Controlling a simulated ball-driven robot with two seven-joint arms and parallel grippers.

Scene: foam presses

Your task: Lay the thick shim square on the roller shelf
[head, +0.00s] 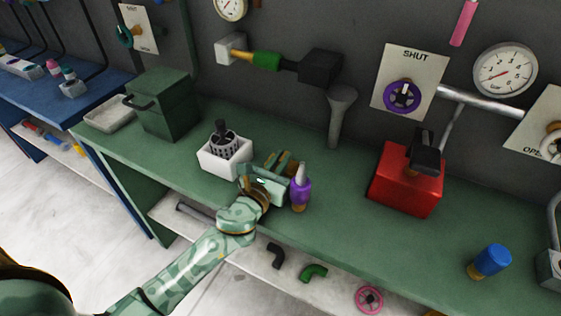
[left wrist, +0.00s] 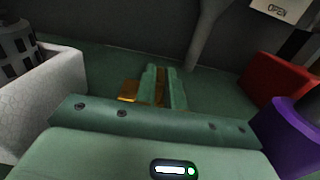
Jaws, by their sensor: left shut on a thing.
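My left gripper (head: 279,166) is over the green bench top, between a white box and a purple-handled tool. In the left wrist view its two green fingers (left wrist: 163,82) point away, close together, shut on a narrow brown-orange piece (left wrist: 160,88) that I take to be the thick shim. Most of it is hidden between the fingers. An orange part (left wrist: 129,91) shows left of the fingers; I cannot tell whether it belongs to the same piece. I cannot make out rollers on any shelf; a pale lower shelf (head: 240,240) runs under the bench. My right gripper is not in view.
The white box (head: 216,160) with a dark slotted cylinder stands close left. The purple-handled tool (head: 301,190) stands close right. A red block (head: 406,182) and blue cylinder (head: 490,261) stand further right. A green box (head: 160,108) is at the left. The bench front right of centre is clear.

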